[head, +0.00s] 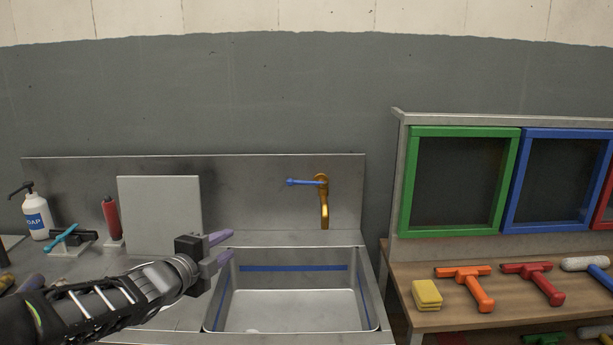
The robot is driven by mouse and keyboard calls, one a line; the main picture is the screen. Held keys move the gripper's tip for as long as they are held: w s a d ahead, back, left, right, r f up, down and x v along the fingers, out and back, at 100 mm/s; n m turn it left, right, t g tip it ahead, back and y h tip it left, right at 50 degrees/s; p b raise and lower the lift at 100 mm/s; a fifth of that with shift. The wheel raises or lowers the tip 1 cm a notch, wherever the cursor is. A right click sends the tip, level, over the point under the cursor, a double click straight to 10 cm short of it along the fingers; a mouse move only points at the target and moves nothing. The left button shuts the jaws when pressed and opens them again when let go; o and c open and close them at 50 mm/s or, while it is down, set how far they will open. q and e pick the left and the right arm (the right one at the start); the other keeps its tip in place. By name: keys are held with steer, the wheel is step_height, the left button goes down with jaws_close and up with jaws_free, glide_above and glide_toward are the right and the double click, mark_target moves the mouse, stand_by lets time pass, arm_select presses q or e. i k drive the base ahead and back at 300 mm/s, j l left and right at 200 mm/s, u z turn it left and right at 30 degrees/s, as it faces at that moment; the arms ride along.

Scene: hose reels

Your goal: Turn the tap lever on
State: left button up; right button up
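The tap (324,207) is a brass-coloured spout on the steel backsplash above the sink. Its blue lever (301,182) points left from the top of the tap and lies about level. The sink basin (297,309) is below, with a blue line around its inner walls. My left gripper (225,247) is in front of the sink's left rim, lower and to the left of the lever, clear of it. Its two purple fingers are apart with nothing seen between them. My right gripper is not in view.
A soap bottle (36,213), a red bottle (112,219) and a grey board (160,217) stand at the left. At the right, a wooden bench (450,318) holds squeegees and a yellow sponge (427,294) below coloured frames. The space before the tap looks clear.

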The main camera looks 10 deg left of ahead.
mark_target(290, 181)
steer(key=i+l, duration=0.1)
steer(key=i, duration=0.5)
steer(key=i+l, duration=0.15)
steer(key=i, duration=0.45)
